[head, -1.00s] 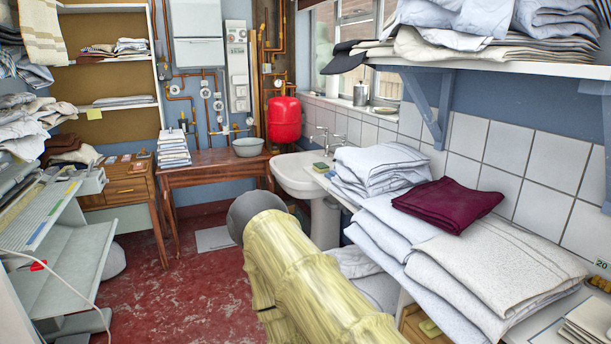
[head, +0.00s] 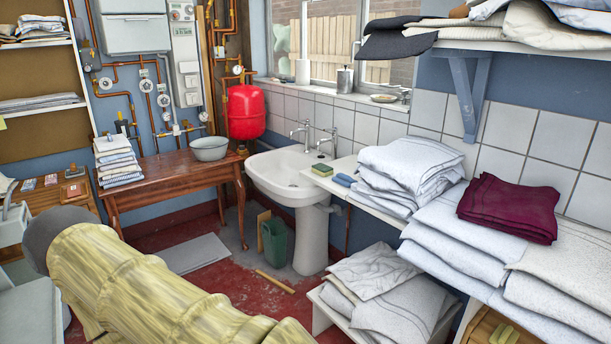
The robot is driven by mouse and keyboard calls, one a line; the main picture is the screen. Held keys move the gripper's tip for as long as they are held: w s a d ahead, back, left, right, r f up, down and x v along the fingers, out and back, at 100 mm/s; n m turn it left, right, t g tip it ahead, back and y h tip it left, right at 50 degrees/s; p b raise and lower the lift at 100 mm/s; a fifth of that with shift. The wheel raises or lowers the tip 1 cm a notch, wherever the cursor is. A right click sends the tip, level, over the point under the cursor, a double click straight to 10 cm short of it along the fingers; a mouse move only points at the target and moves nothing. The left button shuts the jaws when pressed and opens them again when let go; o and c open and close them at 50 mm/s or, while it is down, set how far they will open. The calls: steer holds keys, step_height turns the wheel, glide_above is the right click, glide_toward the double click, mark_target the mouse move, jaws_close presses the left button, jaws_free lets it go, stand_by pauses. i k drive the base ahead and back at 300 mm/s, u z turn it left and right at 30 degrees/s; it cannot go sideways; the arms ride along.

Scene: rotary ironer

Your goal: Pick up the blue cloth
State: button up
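A small folded blue cloth (head: 345,180) lies on the end of the white counter, to the right of the sink. It is just right of a green and yellow sponge (head: 322,170) and left of a stack of pale folded linen (head: 405,170). My arm, in a yellowish ribbed cover with a dark grey rounded part, crosses the lower left of the head view, well away from the cloth. My gripper's fingers do not show.
A white pedestal sink (head: 285,178) stands left of the counter. Below are a green bin (head: 274,241), a stick (head: 275,281) and a low shelf of linen (head: 375,290). A wooden table (head: 175,180) is at the back. A maroon cloth (head: 509,207) lies on linen at right.

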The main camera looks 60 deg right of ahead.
mark_target(344, 179)
steer(key=z, duration=0.35)
steer(key=i, duration=1.45)
steer(key=z, duration=1.8)
steer(key=i, duration=0.7)
steer(key=z, duration=0.6)
